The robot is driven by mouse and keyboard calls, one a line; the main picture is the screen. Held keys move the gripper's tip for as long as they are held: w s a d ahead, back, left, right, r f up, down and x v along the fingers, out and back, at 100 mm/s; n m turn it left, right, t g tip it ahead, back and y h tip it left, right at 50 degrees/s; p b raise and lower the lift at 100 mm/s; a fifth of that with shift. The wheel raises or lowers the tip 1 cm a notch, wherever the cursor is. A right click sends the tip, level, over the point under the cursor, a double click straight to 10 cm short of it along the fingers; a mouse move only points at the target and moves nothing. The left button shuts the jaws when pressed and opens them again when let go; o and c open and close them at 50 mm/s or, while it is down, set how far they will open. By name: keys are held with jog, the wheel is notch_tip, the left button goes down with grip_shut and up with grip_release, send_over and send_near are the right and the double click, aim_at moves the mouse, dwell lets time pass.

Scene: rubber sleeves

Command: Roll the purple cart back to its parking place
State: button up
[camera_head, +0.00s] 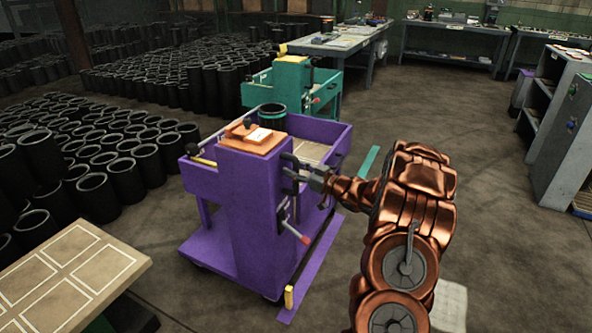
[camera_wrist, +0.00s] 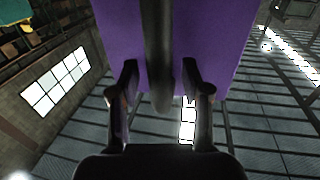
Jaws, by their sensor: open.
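The purple cart (camera_head: 243,215) stands left of centre in the head view, with a tall front column, a tray behind it and a low base. A clipboard-like brown board (camera_head: 251,138) lies on top of the column, and a dark cylinder (camera_head: 272,115) stands behind it. My gripper (camera_head: 298,172) is at the upper right side of the column. In the wrist view my gripper (camera_wrist: 159,82) is open, with its fingers either side of a dark vertical bar (camera_wrist: 158,50) in front of the purple panel (camera_wrist: 213,35). I cannot tell whether they touch it. A purple floor strip (camera_head: 313,262) runs along the cart's right side.
A teal cart (camera_head: 300,77) stands behind the purple one. Many black sleeves (camera_head: 122,175) fill the left floor. A marked table (camera_head: 62,275) is at the lower left. Grey shelves (camera_head: 560,125) stand right. Floor is free between my arm and the shelves.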

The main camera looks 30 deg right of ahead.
jog(key=shift+c, duration=0.4)
grip_shut()
